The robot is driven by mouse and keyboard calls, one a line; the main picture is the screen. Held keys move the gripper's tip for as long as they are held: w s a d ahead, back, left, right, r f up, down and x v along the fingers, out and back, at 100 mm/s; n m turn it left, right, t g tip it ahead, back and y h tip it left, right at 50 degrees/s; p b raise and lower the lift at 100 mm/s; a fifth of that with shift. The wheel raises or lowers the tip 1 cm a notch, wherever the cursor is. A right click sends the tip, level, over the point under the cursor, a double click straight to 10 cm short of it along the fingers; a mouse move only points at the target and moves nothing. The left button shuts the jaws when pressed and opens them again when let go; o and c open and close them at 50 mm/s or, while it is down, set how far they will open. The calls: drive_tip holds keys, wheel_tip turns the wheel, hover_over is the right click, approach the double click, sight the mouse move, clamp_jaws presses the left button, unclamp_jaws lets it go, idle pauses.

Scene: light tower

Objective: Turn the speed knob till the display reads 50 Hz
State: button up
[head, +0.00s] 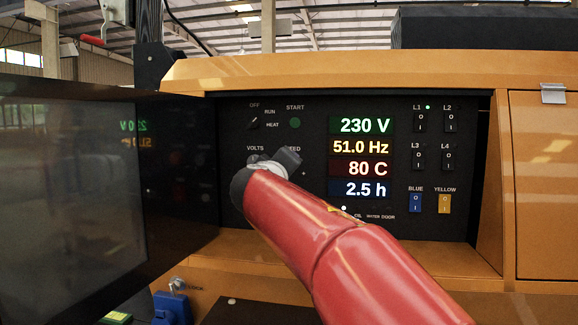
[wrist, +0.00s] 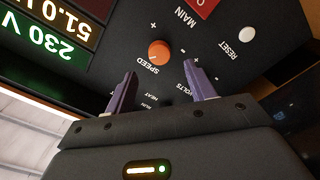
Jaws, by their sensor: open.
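The display (head: 360,146) in the head view reads 51.0 Hz in yellow, between 230 V above and 80 C below. The speed knob (wrist: 158,50) is round and orange, with the word SPEED beside it in the wrist view. In the head view my arm hides it. My gripper (wrist: 160,69) is open, its two purple fingers spread wide. The knob shows between and just beyond the fingertips; I cannot tell whether they touch it. In the head view my gripper (head: 288,158) is at the panel, mostly hidden by my red arm.
A white reset button (wrist: 247,34) and a red main switch (wrist: 203,5) are close by. Breaker switches L1 to L4 and the blue switch (head: 415,203) and yellow switch (head: 444,204) are on the right. An open dark door (head: 70,190) stands at the left.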

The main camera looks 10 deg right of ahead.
drive_tip(key=p+x, duration=0.1)
drive_tip(key=x, duration=0.5)
drive_tip(key=shift+p, duration=0.3)
drive_tip(key=shift+d, duration=0.1)
drive_tip(key=shift+c, duration=0.3)
drive_tip(key=c, duration=0.9)
